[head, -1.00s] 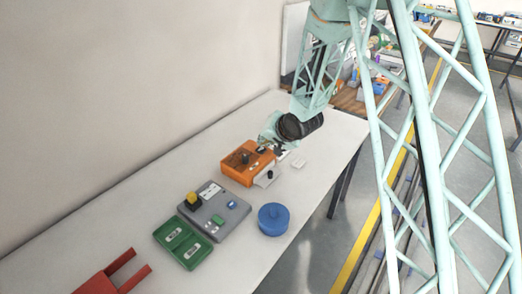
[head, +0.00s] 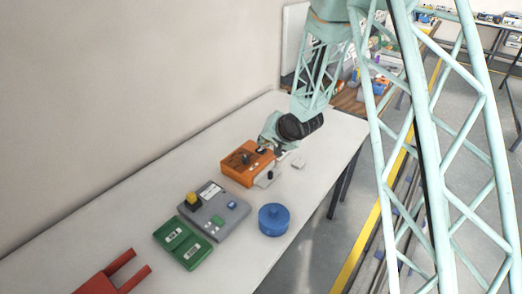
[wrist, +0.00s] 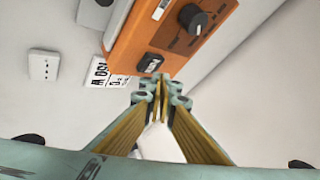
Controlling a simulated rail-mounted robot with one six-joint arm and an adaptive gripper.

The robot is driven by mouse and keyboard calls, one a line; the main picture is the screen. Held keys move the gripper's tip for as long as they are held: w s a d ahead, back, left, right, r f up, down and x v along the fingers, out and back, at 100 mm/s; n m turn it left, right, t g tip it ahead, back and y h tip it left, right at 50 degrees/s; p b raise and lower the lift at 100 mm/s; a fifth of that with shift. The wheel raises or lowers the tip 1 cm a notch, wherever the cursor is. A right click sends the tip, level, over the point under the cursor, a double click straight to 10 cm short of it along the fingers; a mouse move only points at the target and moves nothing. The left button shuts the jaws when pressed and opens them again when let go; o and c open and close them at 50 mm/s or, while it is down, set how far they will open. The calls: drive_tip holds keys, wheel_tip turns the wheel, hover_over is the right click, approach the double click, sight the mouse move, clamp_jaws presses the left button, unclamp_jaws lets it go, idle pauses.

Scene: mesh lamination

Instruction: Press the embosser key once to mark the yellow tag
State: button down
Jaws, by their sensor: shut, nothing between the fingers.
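An orange box-shaped machine (head: 236,172) stands on the white bench, with a black knob on top. It also fills the upper middle of the wrist view (wrist: 194,58), where a small black key or switch (wrist: 151,62) with a white marking sits near its edge. My gripper (wrist: 161,82) is shut and empty, its fingertips close to this black key; contact cannot be told. In the head view my gripper (head: 274,151) is at the machine's far right end, partly hidden by the wrist. I cannot make out a yellow tag; a yellow block (head: 193,198) is on the grey device.
The grey device (head: 228,222), a green two-slot tray (head: 190,239), a blue round lidded pot (head: 273,218) and a red forked object (head: 107,279) stand nearer. A small white block (wrist: 43,65) lies beside the machine. The bench behind the devices is bare.

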sight(263, 149)
drive_tip(key=shift+f+b, duration=0.55)
drive_tip(key=shift+f, duration=0.6)
idle(1.7)
drive_tip(key=shift+r, duration=0.2)
drive_tip(key=shift+r+p, duration=0.85)
drive_tip(key=shift+r, duration=0.1)
idle(0.3)
drive_tip(key=shift+r+p, duration=1.95)
drive_tip(key=shift+r, duration=0.55)
